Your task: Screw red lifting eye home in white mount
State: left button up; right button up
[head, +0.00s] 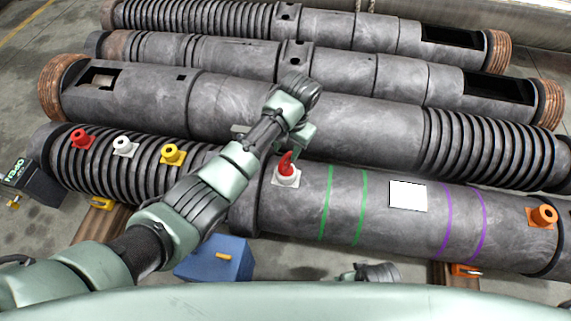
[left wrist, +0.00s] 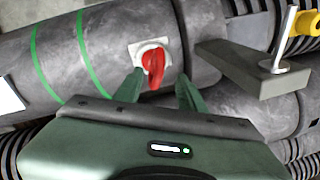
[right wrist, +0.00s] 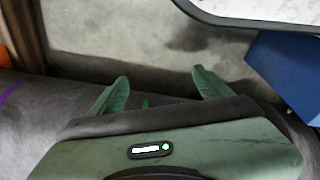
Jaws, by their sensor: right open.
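The red lifting eye (head: 286,161) stands in a white mount (head: 287,179) on the near barrel. In the left wrist view the red eye (left wrist: 153,65) is over the white mount's square plate (left wrist: 138,48); its seating depth cannot be told. My left gripper (head: 291,146) is just above the eye. In the left wrist view its fingers (left wrist: 157,88) are apart, with the eye between and just beyond their tips, and no clear contact. My right gripper (right wrist: 162,82) is open and empty, over the floor beside the barrel.
Red (head: 81,138), white (head: 123,146) and yellow (head: 173,154) fittings line the ribbed section at left. An orange fitting (head: 542,215) is at right. A grey bar with a metal pin (left wrist: 255,70) is close beside the left gripper. A blue box (head: 215,260) stands in front.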

aim_at(286, 159)
pick_arm(q)
jog(key=shift+f, duration=0.85)
jog(key=shift+f+b, duration=0.55)
jog(key=shift+f, duration=0.2)
jog(key=shift+f+b, duration=0.3)
jog(key=shift+f, duration=0.9)
pick_arm(e)
notch_tip(286, 159, up, 8)
jog(key=w, duration=0.2)
jog(key=shift+r+t, duration=0.2)
jog(key=shift+t, duration=0.1)
